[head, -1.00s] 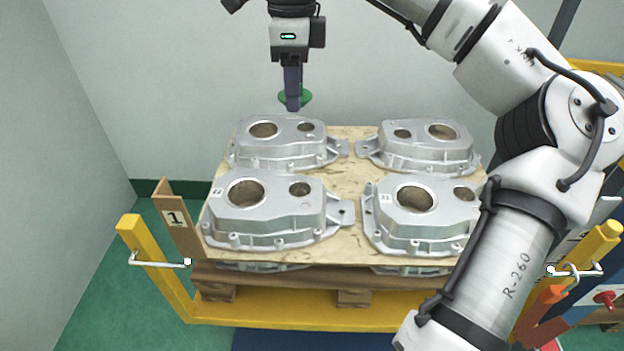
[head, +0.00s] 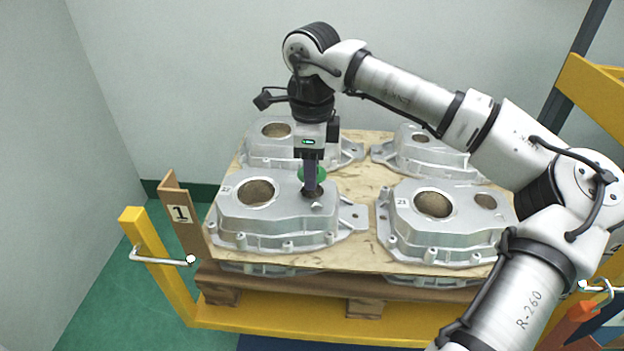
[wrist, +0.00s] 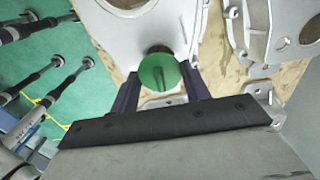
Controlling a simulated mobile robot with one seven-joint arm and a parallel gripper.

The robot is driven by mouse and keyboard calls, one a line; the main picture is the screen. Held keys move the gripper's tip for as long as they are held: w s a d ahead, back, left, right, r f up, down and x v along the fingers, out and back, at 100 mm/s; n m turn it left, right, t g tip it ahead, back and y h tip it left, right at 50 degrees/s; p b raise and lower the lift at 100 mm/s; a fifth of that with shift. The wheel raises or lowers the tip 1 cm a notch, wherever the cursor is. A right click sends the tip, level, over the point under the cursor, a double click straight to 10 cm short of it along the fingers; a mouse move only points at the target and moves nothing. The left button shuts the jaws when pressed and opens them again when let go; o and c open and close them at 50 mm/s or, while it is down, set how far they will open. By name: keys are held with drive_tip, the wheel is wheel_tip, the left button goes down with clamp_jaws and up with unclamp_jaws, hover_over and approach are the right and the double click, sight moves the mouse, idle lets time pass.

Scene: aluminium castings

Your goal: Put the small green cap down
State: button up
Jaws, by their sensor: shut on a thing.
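The small green cap (wrist: 159,73) is a round green disc between the two dark fingers of my gripper (wrist: 160,88) in the wrist view. In the head view my gripper (head: 311,192) points down over the front left casting (head: 262,217), and the cap (head: 312,174) shows behind and beside the fingers. The gripper is shut on the cap. The fingertips are at the casting's smaller bore, which they partly hide. I cannot tell whether the cap or fingers touch the casting.
Other castings stand behind (head: 262,156), at the right (head: 448,226) and at the back right (head: 425,158) on a plywood sheet (head: 368,245). A yellow frame (head: 290,318) surrounds the pallet, with a brown post marked 1 (head: 182,215) at the left.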

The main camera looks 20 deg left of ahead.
wheel_tip(320, 180, down, 3)
drive_tip(key=shift+f, duration=0.15)
drive_tip(key=shift+b, duration=0.3)
drive_tip(key=shift+s+f+b, duration=0.2)
drive_tip(key=shift+f+b, duration=0.2)
drive_tip(key=shift+f, duration=0.2)
drive_tip(key=o, duration=0.9)
drive_tip(key=shift+f, duration=0.1)
drive_tip(key=shift+r+p, duration=0.35)
drive_tip(key=shift+r, duration=0.15)
drive_tip(key=r+p, duration=0.1)
drive_tip(key=r, duration=0.5)
drive_tip(key=r+p, duration=0.1)
drive_tip(key=r, duration=0.5)
drive_tip(key=shift+w+r, duration=0.2)
drive_tip(key=shift+r, duration=0.05)
